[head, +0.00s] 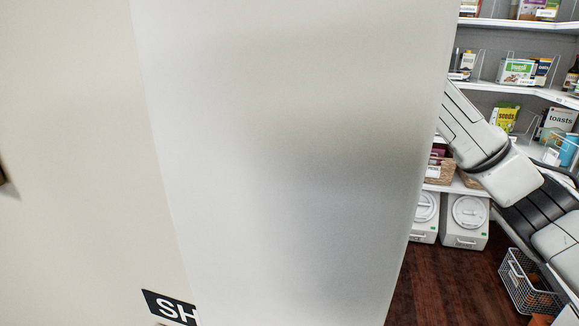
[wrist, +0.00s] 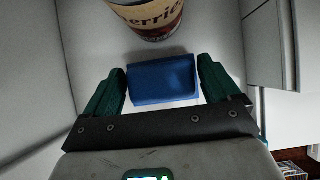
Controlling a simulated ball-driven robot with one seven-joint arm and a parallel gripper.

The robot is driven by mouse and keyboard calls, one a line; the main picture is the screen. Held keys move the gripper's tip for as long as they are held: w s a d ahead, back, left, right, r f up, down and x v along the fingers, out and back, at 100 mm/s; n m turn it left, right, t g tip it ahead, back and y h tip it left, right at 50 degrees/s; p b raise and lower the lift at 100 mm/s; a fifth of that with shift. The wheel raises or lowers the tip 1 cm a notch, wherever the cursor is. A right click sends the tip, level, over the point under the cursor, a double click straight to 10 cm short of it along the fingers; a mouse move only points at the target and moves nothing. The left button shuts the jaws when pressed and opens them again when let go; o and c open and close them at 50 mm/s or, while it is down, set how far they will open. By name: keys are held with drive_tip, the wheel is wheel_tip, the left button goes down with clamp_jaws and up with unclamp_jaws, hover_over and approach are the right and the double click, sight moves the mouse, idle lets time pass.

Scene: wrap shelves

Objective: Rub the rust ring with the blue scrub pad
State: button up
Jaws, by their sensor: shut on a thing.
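In the wrist view, my gripper (wrist: 160,70) has its two green fingers closed on the blue scrub pad (wrist: 164,84), which sits between them. The pad is over a pale surface, and I cannot tell whether it touches it. A can with a cream and dark red label (wrist: 147,18) stands just beyond the pad, cut off by the top edge. The rust ring does not show in either view. In the head view my gripper and the pad are out of sight.
In the head view, a large pale panel (head: 290,160) blocks most of the picture. To the right are shelves with boxed goods, white lidded bins (head: 466,221), a wire basket (head: 528,285) on the dark wood floor (head: 440,285). Pale walls close in around the gripper.

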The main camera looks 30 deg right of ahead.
drive_tip(key=shift+w, duration=0.1)
drive_tip(key=shift+d, duration=0.1)
drive_tip(key=shift+s+d+f+b, duration=0.15)
drive_tip(key=shift+s+d+b, duration=0.45)
drive_tip(key=shift+s+d, duration=0.3)
drive_tip(key=shift+s+d+f+b, duration=0.1)
drive_tip(key=shift+s+d+b, duration=0.45)
drive_tip(key=shift+s+d, duration=0.3)
drive_tip(key=shift+s+d+r+b, duration=0.1)
drive_tip(key=shift+s+d+b, duration=0.35)
drive_tip(key=shift+s+d, duration=0.5)
drive_tip(key=shift+r, duration=0.1)
drive_tip(key=shift+a, duration=0.15)
drive_tip(key=shift+w+a, duration=0.8)
drive_tip(key=shift+w, duration=0.05)
drive_tip(key=shift+w+a+f, duration=0.2)
drive_tip(key=shift+w+a, duration=1.6)
